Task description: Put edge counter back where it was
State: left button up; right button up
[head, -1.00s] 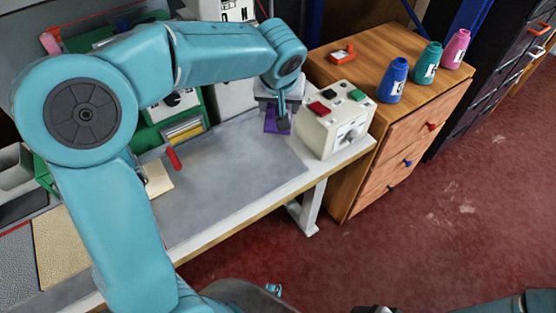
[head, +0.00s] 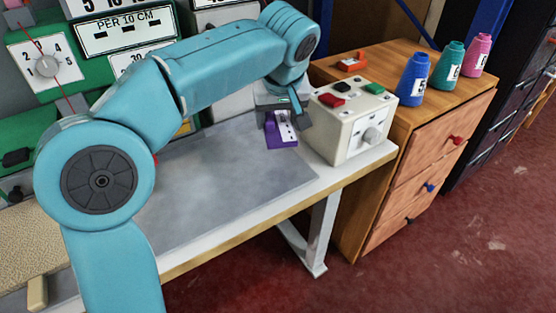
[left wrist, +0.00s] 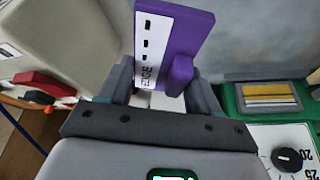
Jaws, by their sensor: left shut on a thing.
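The edge counter (head: 281,134) is a purple block with a white label, just left of the cream control box in the head view. In the left wrist view the edge counter (left wrist: 177,40) stands up between the fingers, its label reading "EDGE". My left gripper (head: 284,112) is shut on it, with the arm reaching in from the left. The left gripper's dark fingers (left wrist: 160,84) flank its lower part. I cannot tell whether the counter touches the grey bench mat (head: 220,180). My right gripper is out of view.
The cream control box (head: 350,122) with red, black and green buttons stands close to the right. Beyond it, a wooden drawer cabinet (head: 400,180) carries several thread cones (head: 412,80) and an orange item (head: 353,61). The mat is clear to the front left.

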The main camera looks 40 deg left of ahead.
aim_at(277, 155)
pick_arm(q)
notch_tip(277, 155, down, 8)
jog(key=b, duration=0.2)
jog(key=shift+f+b, duration=0.25)
jog(key=shift+b, duration=0.1)
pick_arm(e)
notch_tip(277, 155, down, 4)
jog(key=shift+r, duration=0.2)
pick_arm(q)
jog(key=shift+f, duration=0.15)
jog(key=o, duration=1.2)
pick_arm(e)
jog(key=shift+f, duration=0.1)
pick_arm(q)
jog(key=shift+r, duration=0.4)
jog(key=p+v, duration=0.4)
jog(key=v, duration=0.7)
jog(key=shift+s+d+r, duration=0.1)
jog(key=shift+r, duration=0.15)
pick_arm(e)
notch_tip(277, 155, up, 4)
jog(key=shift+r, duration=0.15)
